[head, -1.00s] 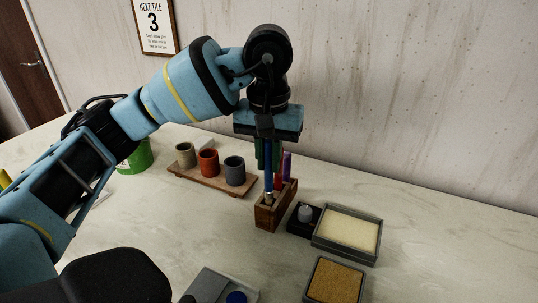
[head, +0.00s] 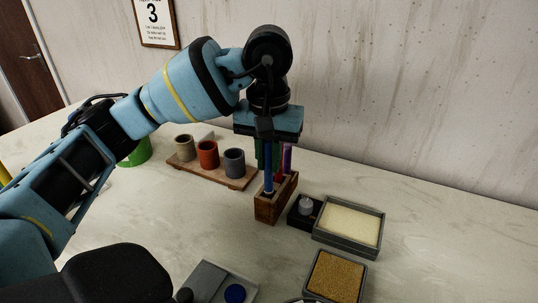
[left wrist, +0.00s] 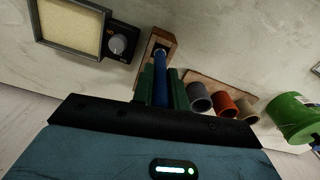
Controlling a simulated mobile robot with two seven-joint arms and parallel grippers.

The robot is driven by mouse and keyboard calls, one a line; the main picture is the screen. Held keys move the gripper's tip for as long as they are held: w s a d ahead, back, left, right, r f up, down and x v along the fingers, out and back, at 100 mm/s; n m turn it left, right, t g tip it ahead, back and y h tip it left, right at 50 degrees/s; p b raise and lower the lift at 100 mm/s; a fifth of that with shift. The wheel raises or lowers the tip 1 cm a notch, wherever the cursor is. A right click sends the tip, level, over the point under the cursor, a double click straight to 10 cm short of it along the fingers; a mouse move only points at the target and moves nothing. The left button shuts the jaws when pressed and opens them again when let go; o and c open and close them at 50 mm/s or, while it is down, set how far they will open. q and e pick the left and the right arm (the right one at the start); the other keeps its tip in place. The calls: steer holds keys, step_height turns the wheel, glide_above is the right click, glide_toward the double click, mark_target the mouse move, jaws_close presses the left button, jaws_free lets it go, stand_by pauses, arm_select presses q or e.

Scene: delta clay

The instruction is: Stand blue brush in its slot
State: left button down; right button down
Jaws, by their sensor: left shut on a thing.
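The blue brush (head: 268,170) is upright, and my left gripper (head: 268,152) is shut on its handle. Its lower end is at the front slot of the wooden brush block (head: 268,210). How deep it sits is hard to tell. In the left wrist view the blue brush (left wrist: 160,82) runs between the green fingers of my left gripper (left wrist: 163,80) towards the wooden block (left wrist: 147,50). A red brush (head: 279,175) and a purple brush (head: 288,158) stand behind it in the block. My right gripper is not in view.
A rack with several cups (head: 240,183) stands left of the block. A black dial box (head: 304,211), a tray with a cream pad (head: 347,228) and a brown-pad tray (head: 336,277) lie right and in front. A grey tray (head: 207,280) is at the front.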

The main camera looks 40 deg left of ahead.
arm_select(q)
steer(key=shift+f+b, duration=0.55)
steer(key=shift+f, duration=0.5)
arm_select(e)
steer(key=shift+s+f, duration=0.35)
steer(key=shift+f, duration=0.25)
arm_select(q)
steer(key=c, duration=1.3)
jaws_free()
steer(key=shift+r+p, duration=1.6)
steer(key=shift+r, duration=0.9)
steer(key=shift+r+p, duration=0.9)
steer(key=shift+r, duration=0.2)
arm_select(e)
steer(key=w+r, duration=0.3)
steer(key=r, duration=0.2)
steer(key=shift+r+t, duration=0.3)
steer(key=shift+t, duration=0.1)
arm_select(q)
steer(key=shift+f, duration=0.1)
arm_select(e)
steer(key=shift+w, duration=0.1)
